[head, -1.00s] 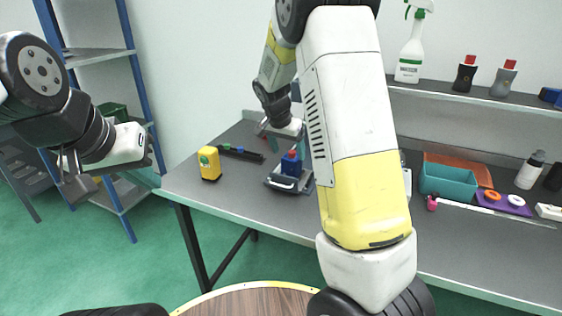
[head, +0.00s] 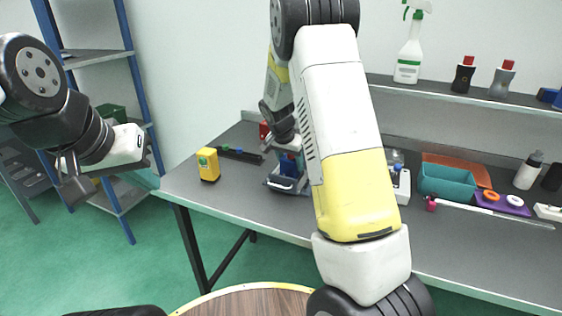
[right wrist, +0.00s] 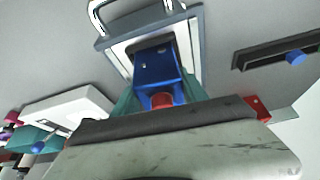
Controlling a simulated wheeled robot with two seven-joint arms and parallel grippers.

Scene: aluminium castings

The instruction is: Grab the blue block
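The blue block (head: 287,168) sits in a grey metal fixture (head: 277,186) on the workbench, partly hidden by my right gripper (head: 286,150). In the right wrist view the blue block (right wrist: 155,68) has a red round part (right wrist: 162,100) at its near end. The teal fingers of my right gripper (right wrist: 161,96) show on either side of it, spread apart. I cannot tell whether they touch it. My left gripper (head: 68,175) hangs in the air at the far left, away from the bench, apparently empty; its finger gap is unclear.
A yellow device (head: 208,164) stands left of the fixture, near a black rail (head: 240,154). A white device (head: 400,183), a teal bin (head: 447,183) and a purple tray (head: 503,204) are to the right. A shelf (head: 440,92) holds bottles above.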

